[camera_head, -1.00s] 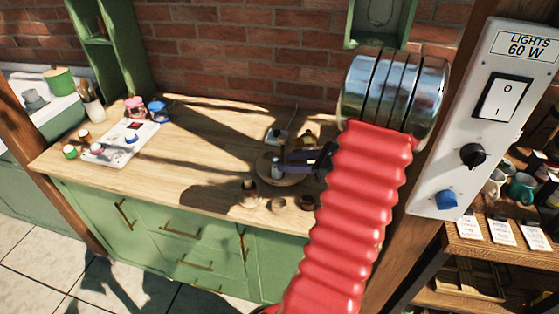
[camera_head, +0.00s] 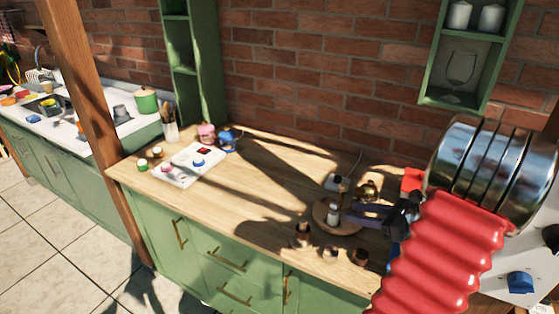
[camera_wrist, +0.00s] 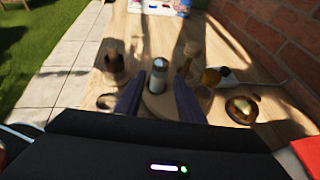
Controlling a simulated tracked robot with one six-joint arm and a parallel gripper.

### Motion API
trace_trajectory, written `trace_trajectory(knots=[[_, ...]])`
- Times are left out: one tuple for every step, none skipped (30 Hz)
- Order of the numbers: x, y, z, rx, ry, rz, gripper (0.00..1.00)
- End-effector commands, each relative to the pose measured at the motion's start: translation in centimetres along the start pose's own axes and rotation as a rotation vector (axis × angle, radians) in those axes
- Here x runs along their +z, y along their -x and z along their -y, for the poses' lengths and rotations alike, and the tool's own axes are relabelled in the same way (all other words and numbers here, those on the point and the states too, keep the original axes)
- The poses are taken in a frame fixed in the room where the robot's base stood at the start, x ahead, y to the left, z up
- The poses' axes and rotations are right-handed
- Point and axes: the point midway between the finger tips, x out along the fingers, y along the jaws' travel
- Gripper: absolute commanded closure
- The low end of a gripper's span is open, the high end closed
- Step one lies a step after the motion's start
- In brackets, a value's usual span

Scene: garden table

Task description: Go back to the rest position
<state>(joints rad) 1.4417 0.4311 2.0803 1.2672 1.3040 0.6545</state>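My gripper (camera_head: 347,211) reaches in from the right over the wooden counter (camera_head: 240,200), its two purple fingers low near a small pale shaker (camera_head: 333,213). In the wrist view the fingers (camera_wrist: 159,84) are spread apart, with nothing clamped between them. The shaker, with a metal cap (camera_wrist: 159,66), stands upright on a round wooden board (camera_head: 318,219), just ahead of and between the fingertips. I cannot tell how far in it sits. My red ribbed arm sleeve hides the counter's right end.
Small brown pots (camera_head: 329,255) stand along the counter's front edge by the board. A golden round object (camera_head: 368,190) is behind the fingers. A white panel (camera_head: 190,165) with coloured knobs lies on the left. A green shelf (camera_head: 470,50) hangs on the brick wall. The counter's middle is clear.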

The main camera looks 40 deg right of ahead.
Motion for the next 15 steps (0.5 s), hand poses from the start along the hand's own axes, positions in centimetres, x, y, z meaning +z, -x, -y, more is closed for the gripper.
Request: trace_trajectory(knots=[[0.0,0.0,0.0,0.000,0.000,0.000,0.65],[0.0,0.0,0.0,0.000,0.000,0.000,0.65],[0.0,0.0,0.0,0.000,0.000,0.000,0.65],[0.0,0.0,0.0,0.000,0.000,0.000,0.65],[0.0,0.0,0.0,0.000,0.000,0.000,0.65],[0.0,0.0,0.0,0.000,0.002,0.000,0.65],[0.0,0.0,0.0,0.000,0.005,0.000,0.65],[0.0,0.0,0.0,0.000,0.011,0.000,0.65],[-0.1,0.0,0.1,-0.002,0.023,-0.003,0.65],[-0.2,0.0,0.1,-0.003,0.037,-0.008,0.65],[-0.5,0.0,0.0,0.000,0.056,-0.020,0.65],[-1.1,0.0,-0.3,0.013,0.088,-0.043,0.65],[-1.7,0.0,-0.8,0.027,0.108,-0.062,0.65],[-2.4,-0.1,-1.3,0.042,0.128,-0.080,0.65],[-3.2,-0.1,-2.0,0.064,0.155,-0.105,0.65]])
